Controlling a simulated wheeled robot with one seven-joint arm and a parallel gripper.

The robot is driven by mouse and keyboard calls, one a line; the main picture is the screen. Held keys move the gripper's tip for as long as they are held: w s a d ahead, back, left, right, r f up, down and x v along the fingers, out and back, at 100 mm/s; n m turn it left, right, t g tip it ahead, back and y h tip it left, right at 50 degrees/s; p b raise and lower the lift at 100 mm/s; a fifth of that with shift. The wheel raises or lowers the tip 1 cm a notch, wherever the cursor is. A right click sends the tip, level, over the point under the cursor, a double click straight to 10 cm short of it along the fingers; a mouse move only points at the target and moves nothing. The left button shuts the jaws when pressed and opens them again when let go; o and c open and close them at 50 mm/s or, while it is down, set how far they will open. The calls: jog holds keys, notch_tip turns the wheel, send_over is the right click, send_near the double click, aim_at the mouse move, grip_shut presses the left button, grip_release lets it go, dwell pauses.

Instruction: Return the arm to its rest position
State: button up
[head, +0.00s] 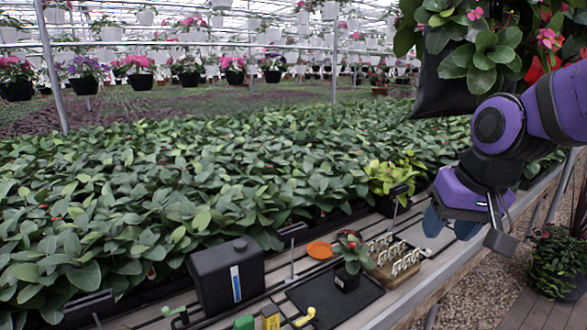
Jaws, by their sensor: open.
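My arm (500,125) comes in from the right edge, purple and black, bent so that its end points down. My gripper (451,226) hangs over the right end of the bench, with its two blue fingertips apart and nothing seen between them. It is to the right of the wooden block with white pieces (400,262) and apart from it. A small potted plant (350,256) with a black pot stands on a black tray (352,300), left of the gripper.
A black canister (228,275) stands on the bench at left. An orange dish (319,250) lies near the potted plant. Small green and yellow items (272,318) sit at the front. Dense plants (200,185) fill the back. A hanging basket (455,80) is close above my arm.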

jog(key=s+d+r, duration=0.2)
jog(key=s+d, duration=0.1)
jog(key=s, duration=0.2)
jog(key=s+d+r+t+h, duration=0.1)
jog(key=s+d+r, duration=0.2)
jog(key=s, duration=0.3)
jog(key=shift+s+t, duration=0.15)
jog(key=shift+t, duration=0.15)
jog(key=shift+c, duration=0.3)
dwell(2.0)
